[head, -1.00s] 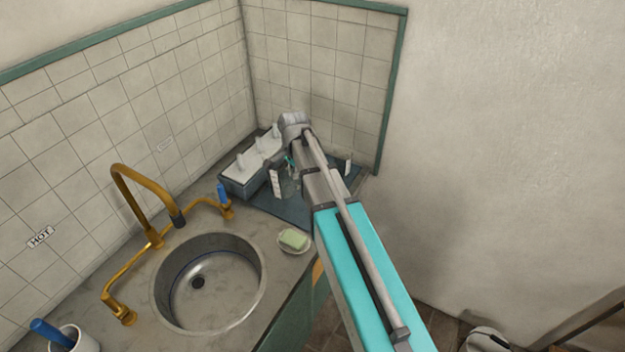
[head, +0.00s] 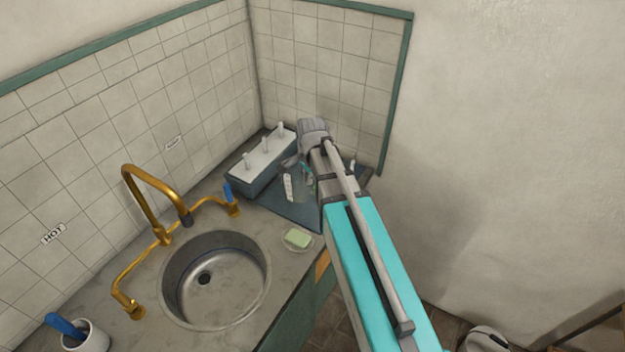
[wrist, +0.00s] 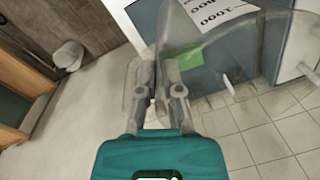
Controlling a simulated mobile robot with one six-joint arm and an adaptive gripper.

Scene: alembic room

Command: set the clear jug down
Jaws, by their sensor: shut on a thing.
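My gripper (wrist: 158,88) is shut on the clear jug (wrist: 215,60), seen close up in the wrist view. In the head view, my gripper (head: 306,168) is over the dark teal mat (head: 290,207) in the counter corner. My arm hides most of the jug there; a white marked strip (head: 289,187) shows beside the gripper.
A grey box with a white pegged top (head: 262,162) stands left of the gripper, near the tiled wall. A round metal sink (head: 215,280), brass tap (head: 150,205) and green soap on a dish (head: 298,238) are nearer. The front of the mat looks clear.

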